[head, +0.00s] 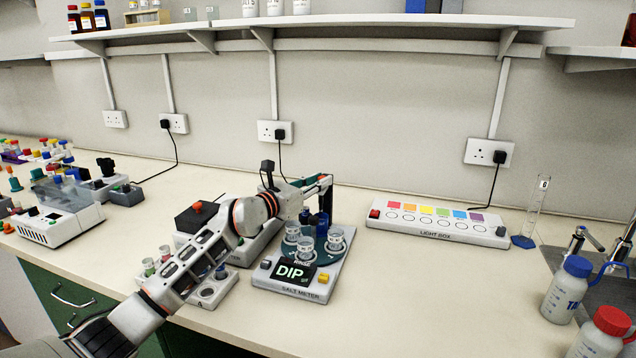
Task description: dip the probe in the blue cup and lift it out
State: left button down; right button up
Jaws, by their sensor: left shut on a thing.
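The salt meter (289,291) stands at the middle of the bench, and its screen reads DIP. Its round teal plate carries clear cups, including a front one (305,249) by the word RINSE and a right one (336,239). A dark blue shape (321,224) stands at the back of the plate; I cannot tell whether it is the blue cup or part of the probe. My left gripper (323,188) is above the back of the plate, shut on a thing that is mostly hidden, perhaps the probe. I cannot tell whether its tip is in a cup. My right gripper is not in view.
A light box (438,228) with coloured squares lies to the right. A measuring cylinder (532,212) and capped bottles (566,290) stand farther right. A white tray (213,292) is under my left arm. Bench between salt meter and bottles is clear. A shelf (330,32) hangs above.

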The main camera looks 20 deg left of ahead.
pick_arm(q)
jog(key=c, duration=1.9)
grip_release()
jog(key=shift+r, duration=0.4)
jog(key=shift+f, duration=0.1)
jog(key=shift+f, duration=0.1)
jog(key=v, duration=1.2)
